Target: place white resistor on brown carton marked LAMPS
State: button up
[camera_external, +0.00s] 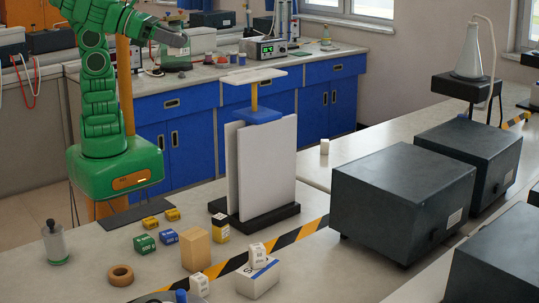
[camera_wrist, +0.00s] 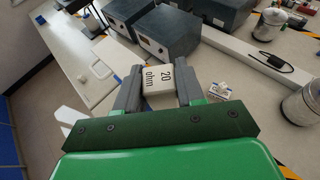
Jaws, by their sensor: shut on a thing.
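My gripper (camera_external: 172,38) is raised at the upper left of the external view, high above the bench. In the wrist view my gripper (camera_wrist: 159,90) is shut on a white resistor (camera_wrist: 172,79) marked "20 ohm", held between the two grey fingers. The resistor cannot be made out clearly in the external view. A plain brown carton (camera_external: 196,249) stands upright on the front bench, well below my gripper and apart from it. No LAMPS marking is readable on its visible faces. The carton cannot be identified in the wrist view.
Near the carton are a white box (camera_external: 259,280) with a white block (camera_external: 257,256) on it, another white block (camera_external: 199,286), a tape roll (camera_external: 120,275) and small coloured boxes. An upright panel stand (camera_external: 266,165) and dark equipment boxes (camera_external: 402,195) stand to the right.

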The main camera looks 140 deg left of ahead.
jog(key=d, duration=0.5)
send_over(194, 233)
jog(key=shift+m+t+h, duration=0.3)
jog(key=shift+m+h, duration=0.1)
jog(key=shift+s+f, duration=0.2)
jog(key=shift+f, duration=17.45)
jog(key=shift+w+f, duration=0.2)
jog(key=shift+f, duration=1.65)
jog(key=shift+f, duration=0.15)
jog(key=o, duration=1)
